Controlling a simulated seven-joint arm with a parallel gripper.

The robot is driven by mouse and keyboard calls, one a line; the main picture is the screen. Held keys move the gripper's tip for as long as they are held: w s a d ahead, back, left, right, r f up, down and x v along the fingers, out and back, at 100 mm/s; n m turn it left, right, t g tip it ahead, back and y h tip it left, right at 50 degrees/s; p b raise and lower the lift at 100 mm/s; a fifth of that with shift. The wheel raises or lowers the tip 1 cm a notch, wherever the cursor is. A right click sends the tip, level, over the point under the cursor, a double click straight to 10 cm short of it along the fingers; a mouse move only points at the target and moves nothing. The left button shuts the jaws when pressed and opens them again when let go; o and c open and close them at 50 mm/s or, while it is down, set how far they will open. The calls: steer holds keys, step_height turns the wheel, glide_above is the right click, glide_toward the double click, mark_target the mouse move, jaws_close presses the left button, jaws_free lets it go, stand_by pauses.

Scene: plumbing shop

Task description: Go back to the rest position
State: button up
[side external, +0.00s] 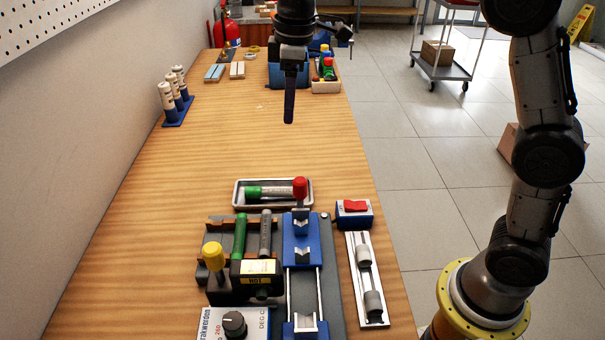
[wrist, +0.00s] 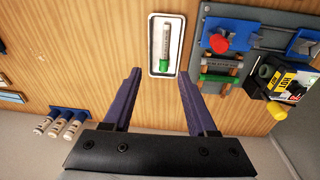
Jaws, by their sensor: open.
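My gripper (side external: 289,95) hangs above the wooden bench (side external: 190,150), over its clear middle and well short of the tray and fixture. In the wrist view my gripper (wrist: 157,85) shows two dark fingers spread apart with nothing between them. A green-and-grey cylindrical tool lies in a metal tray (side external: 235,203); the tray also shows in the wrist view (wrist: 152,68), beyond the fingertips.
A grey fixture board (side external: 333,290) with blue clamps, a yellow-knobbed black block (side external: 225,285) and a red-topped piece stands near. White-capped tubes (side external: 167,98) stand at the left wall. Blue bins (side external: 283,75) and a fire extinguisher (side external: 228,30) are far back.

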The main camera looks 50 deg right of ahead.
steer(key=s+d+r+m+t, duration=0.2)
steer(key=s+r, duration=0.1)
steer(key=s, duration=0.5)
steer(key=s+d+r+m+t, duration=0.1)
steer(key=s+d+r, duration=0.2)
steer(key=s, duration=0.6)
steer(key=s+f+m+t, duration=0.1)
steer(key=s+f+m, duration=0.4)
steer(key=s+f, duration=0.5)
steer(key=shift+s+d+f+m, duration=0.2)
steer(key=shift+s+d+m, duration=0.1)
steer(key=shift+s+d, duration=0.15)
stand_by(0.3)
